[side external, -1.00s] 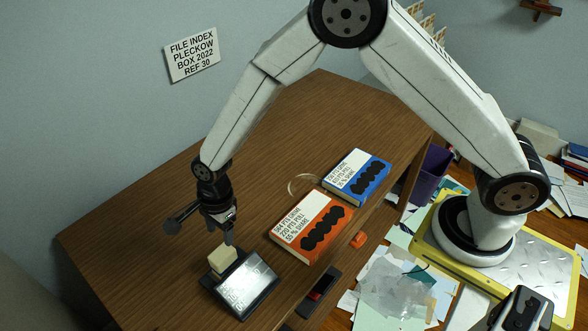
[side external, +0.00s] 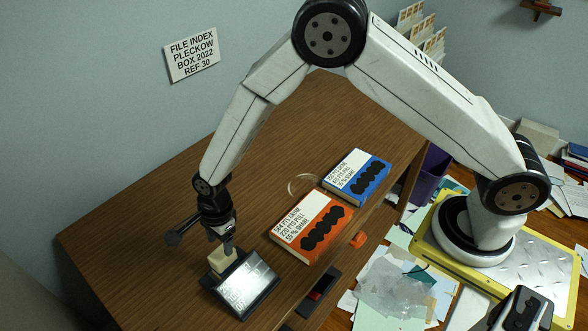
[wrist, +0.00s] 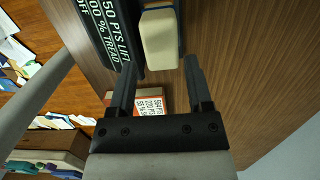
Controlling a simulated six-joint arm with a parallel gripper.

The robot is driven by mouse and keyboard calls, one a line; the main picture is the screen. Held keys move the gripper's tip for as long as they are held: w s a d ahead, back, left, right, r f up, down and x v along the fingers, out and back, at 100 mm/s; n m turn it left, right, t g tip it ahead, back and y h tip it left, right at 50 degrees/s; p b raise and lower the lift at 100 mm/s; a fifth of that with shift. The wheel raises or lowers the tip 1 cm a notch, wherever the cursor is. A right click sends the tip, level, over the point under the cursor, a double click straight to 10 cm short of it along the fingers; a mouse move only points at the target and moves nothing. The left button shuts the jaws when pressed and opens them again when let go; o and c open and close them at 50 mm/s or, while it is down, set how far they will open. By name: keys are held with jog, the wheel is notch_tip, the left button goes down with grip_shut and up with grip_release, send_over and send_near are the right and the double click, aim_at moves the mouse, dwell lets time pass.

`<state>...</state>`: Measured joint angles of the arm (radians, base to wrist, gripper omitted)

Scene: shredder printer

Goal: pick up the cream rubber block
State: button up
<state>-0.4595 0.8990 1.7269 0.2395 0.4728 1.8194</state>
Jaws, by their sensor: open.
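The cream rubber block (side external: 221,260) stands on the brown wooden desk, against the back left side of a dark tilted display (side external: 248,283). The display shows at the left finger (wrist: 107,28). Whether a finger touches the block cannot be told.
An orange and white box (side external: 310,228) and a blue and white box (side external: 357,174) lie right of the gripper on the desk (side external: 130,240). The desk's left and back are clear. Papers (side external: 395,290) cover the lower area at right.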

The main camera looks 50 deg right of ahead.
aim_at(221, 252)
jog(key=shift+a+f, duration=0.15)
jog(key=shift+f, duration=1.1)
jog(key=shift+a+f, duration=0.1)
jog(key=shift+f, duration=1.1)
jog(key=shift+w, duration=0.1)
jog(key=c, duration=0.8)
jog(key=shift+r, duration=0.2)
jog(key=shift+r, duration=0.75)
jog(key=s+d+r, duration=0.2)
jog(key=s+r, duration=0.1)
jog(key=s, duration=0.1)
jog(key=s+d+r, duration=0.1)
jog(key=s+r, duration=0.3)
jog(key=s+d+r, duration=0.2)
jog(key=s+r, duration=0.2)
jog(key=s, duration=0.1)
jog(key=shift+d+r, duration=0.1)
jog(key=shift+d, duration=0.2)
jog(key=shift+w+d, duration=0.1)
